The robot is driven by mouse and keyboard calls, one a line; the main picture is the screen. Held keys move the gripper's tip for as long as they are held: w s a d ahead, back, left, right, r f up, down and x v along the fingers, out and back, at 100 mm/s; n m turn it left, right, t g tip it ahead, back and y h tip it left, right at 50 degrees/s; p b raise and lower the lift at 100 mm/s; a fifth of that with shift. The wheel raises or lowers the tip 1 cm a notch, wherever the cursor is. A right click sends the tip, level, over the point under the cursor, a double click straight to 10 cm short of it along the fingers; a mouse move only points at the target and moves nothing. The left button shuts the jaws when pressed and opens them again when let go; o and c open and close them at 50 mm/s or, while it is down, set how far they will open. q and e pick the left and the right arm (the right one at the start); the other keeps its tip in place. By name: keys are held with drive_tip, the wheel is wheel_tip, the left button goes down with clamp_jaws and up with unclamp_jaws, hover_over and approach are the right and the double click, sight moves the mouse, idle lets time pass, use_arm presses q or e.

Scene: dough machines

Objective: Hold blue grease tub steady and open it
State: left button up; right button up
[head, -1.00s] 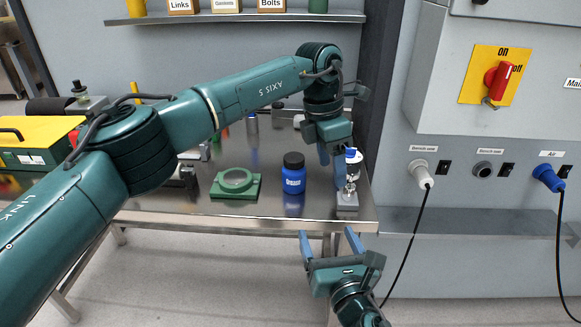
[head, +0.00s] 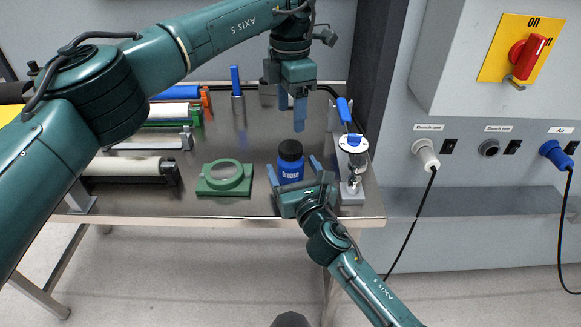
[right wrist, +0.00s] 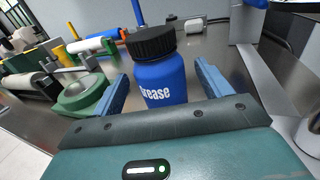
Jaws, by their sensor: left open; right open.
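The blue grease tub (head: 290,166) with its black lid (head: 290,149) stands upright on the metal bench, closed. In the right wrist view the tub (right wrist: 162,80) with the word "Grease" stands between the two blue fingers. My right gripper (head: 293,171) is open, with its fingers either side of the tub's lower body; gaps show on both sides in the right wrist view. My left gripper (head: 292,117) is open, pointing down, above and behind the lid in the head view, apart from it.
A green round fixture (head: 225,178) sits left of the tub. A metal device with a blue lever (head: 344,110) stands close on the right. Rollers (head: 130,167) lie further left. The bench's front edge (head: 240,211) runs below my right gripper.

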sight(291, 146)
drive_tip(key=shift+x, duration=2.1)
drive_tip(key=c, duration=1.7)
use_arm(q)
drive_tip(key=m, duration=1.1)
drive_tip(key=shift+m, duration=0.3)
drive_tip(key=m, duration=1)
drive_tip(key=shift+m, duration=0.3)
drive_tip(key=shift+f, duration=4)
